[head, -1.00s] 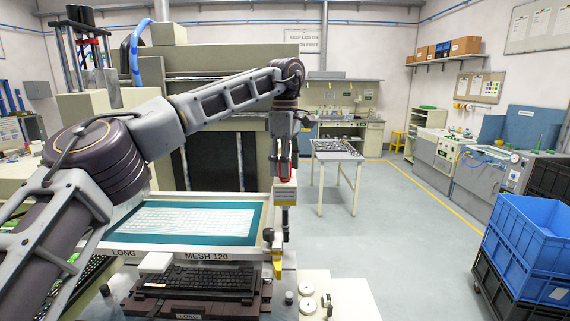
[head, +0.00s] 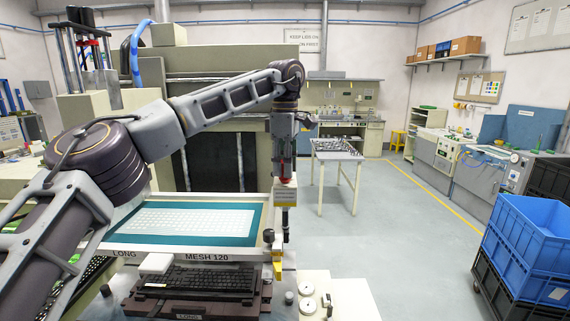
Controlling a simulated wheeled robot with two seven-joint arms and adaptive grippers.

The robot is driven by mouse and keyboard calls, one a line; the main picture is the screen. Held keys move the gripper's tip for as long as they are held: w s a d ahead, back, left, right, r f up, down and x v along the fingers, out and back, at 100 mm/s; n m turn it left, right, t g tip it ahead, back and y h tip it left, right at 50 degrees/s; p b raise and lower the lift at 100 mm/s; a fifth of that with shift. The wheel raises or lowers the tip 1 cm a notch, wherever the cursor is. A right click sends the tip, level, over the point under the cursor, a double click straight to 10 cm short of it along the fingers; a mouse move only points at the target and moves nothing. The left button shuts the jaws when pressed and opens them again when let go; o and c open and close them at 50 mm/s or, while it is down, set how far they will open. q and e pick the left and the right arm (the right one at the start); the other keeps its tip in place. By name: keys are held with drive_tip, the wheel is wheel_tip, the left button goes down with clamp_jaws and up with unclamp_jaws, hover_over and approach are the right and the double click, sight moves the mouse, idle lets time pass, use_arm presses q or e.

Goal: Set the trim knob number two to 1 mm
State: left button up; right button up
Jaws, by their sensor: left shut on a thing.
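My left gripper (head: 284,172) points straight down at the right end of the screen frame (head: 194,256). Its red-edged fingertips are close together, right above a small block with a yellow label (head: 286,196). The gripper is shut on a small knob on top of this block; the fingers hide most of it. The knob's number and its mm scale are too small to read. My right gripper is not in view.
Blue crates (head: 530,235) are stacked at far right. The floor between is clear.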

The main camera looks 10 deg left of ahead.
use_arm(q)
drive_tip(key=shift+n+p, duration=0.5)
drive_tip(key=shift+n, duration=0.7)
drive_tip(key=n, duration=0.2)
drive_tip(key=shift+r+n+p, duration=0.1)
drive_tip(key=shift+n+p, duration=0.3)
drive_tip(key=n, duration=0.6)
drive_tip(key=shift+n+p, duration=0.3)
drive_tip(key=shift+p, duration=0.05)
drive_tip(key=n, duration=0.5)
drive_tip(key=n+b, duration=0.1)
drive_tip(key=n, duration=0.4)
drive_tip(key=shift+n, duration=0.4)
drive_tip(key=o, duration=1)
